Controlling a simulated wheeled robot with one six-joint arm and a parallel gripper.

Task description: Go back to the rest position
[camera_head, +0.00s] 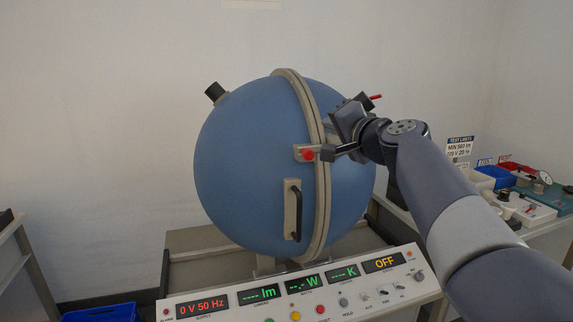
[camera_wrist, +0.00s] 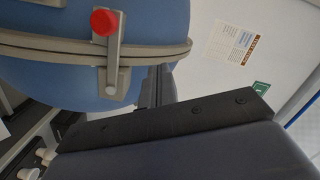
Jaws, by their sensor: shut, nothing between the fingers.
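My gripper (camera_head: 328,153) is shut and empty, in front of the right side of the big blue sphere (camera_head: 245,150). Its dark fingers point left towards the red-knobbed latch (camera_head: 308,154) on the sphere's beige seam band (camera_head: 318,190). I cannot tell whether they touch it. In the wrist view the red knob (camera_wrist: 104,22) stands on its metal latch arm, to the left of the dark gripper parts. The sphere's two halves look closed together. My arm hides part of the sphere's right side.
The control panel (camera_head: 210,303) stands below the sphere, its right display reading OFF. A side bench at right holds a blue tray (camera_head: 497,176) and a white fixture board (camera_head: 527,208). A blue bin (camera_head: 98,313) sits at lower left. A door handle (camera_head: 292,210) sticks out from the sphere.

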